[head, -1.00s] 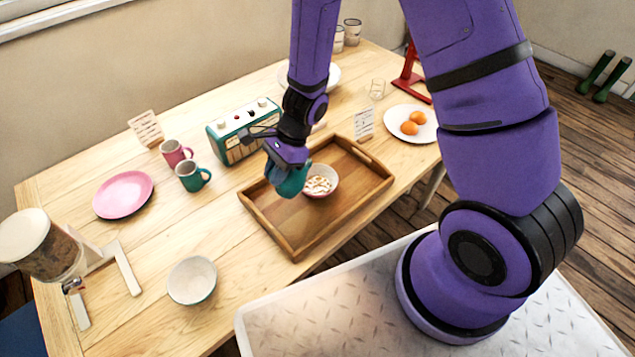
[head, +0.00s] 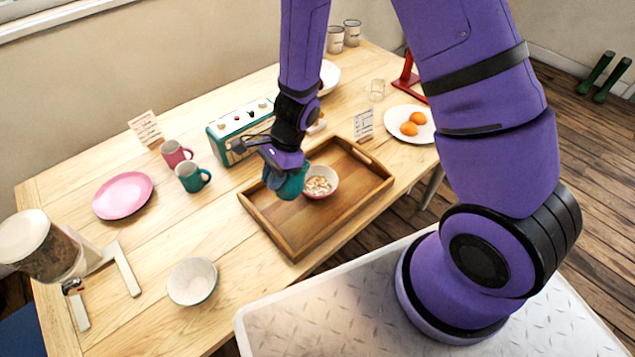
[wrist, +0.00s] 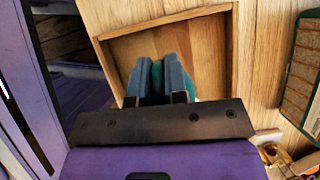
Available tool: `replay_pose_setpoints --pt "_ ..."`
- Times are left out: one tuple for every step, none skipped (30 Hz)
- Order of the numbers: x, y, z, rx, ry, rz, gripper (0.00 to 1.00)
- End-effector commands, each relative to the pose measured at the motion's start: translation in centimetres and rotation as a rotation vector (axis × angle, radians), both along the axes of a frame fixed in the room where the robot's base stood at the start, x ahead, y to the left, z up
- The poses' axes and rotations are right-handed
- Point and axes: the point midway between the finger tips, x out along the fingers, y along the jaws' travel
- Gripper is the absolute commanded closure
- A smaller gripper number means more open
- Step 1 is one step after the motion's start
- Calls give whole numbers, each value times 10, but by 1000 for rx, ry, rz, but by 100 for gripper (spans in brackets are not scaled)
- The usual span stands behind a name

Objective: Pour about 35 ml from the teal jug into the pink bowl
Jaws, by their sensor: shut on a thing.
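The teal jug (head: 289,185) is held in my gripper (head: 284,168) over the left part of the wooden tray. In the wrist view my gripper (wrist: 160,78) has both fingers closed around the jug, and only a strip of teal (wrist: 185,64) shows. The jug's mouth and any stream from it cannot be made out. The pink bowl (head: 331,190) stands in the tray just right of the jug, with pale and brown pieces in it. The jug partly overlaps the bowl's left side in the head view, and the bowl is not seen in the wrist view.
The wooden tray (head: 297,246) has raised walls around the bowl. A teal radio (head: 226,142) stands behind it. A teal mug (head: 190,177), a pink mug (head: 173,153), a pink plate (head: 123,196) and a white bowl (head: 192,281) lie to the left.

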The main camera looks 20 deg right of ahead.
Motion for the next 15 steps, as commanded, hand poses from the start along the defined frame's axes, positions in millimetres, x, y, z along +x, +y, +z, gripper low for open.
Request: replay_pose_setpoints --pt "0 0 0 0 0 0 100" --pt "0 0 0 0 0 0 100" --pt "0 0 0 0 0 0 100" --pt "0 0 0 0 0 0 100" --pt "0 0 0 0 0 0 100" --pt "0 0 0 0 0 0 100" --pt "0 0 0 0 0 0 100" --pt "0 0 0 0 0 0 100" --pt "0 0 0 -2 -1 0 100" --pt "0 1 -1 -4 -1 1 100" --pt "0 1 -1 -8 -2 1 100" --pt "-1 2 -2 -16 -4 1 100" --pt "-1 2 -4 -23 -6 2 100" --pt "-1 3 -5 -32 -9 3 100" --pt "-2 5 -7 -47 -12 4 100"
